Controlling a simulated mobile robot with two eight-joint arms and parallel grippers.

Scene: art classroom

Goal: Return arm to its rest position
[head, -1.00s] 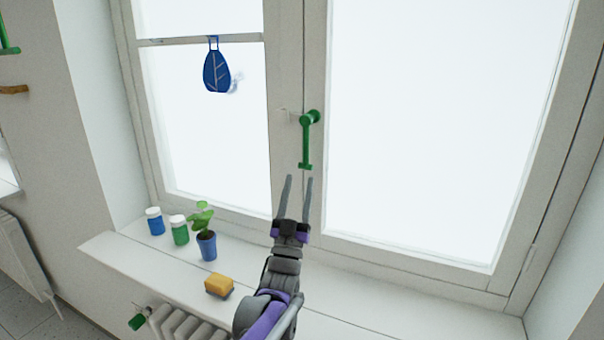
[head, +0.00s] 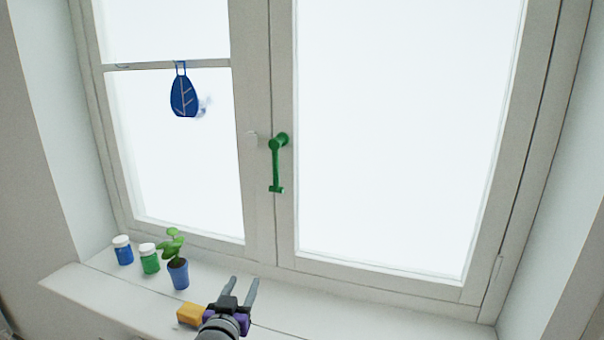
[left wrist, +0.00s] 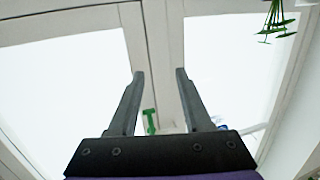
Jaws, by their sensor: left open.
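My left gripper (head: 241,287) is low in the head view, in front of the windowsill. Its two grey fingers are apart with nothing between them. In the left wrist view the open fingers (left wrist: 158,75) point towards the window. The green window handle (head: 276,165) hangs downward on the window frame, above and apart from my gripper. It also shows small in the left wrist view (left wrist: 149,122), seen between the fingers. My right gripper is not in view.
On the sill (head: 65,287) stand a blue jar (head: 123,251), a green jar (head: 149,260) and a potted plant (head: 178,274). A yellow sponge (head: 189,314) lies just left of my gripper.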

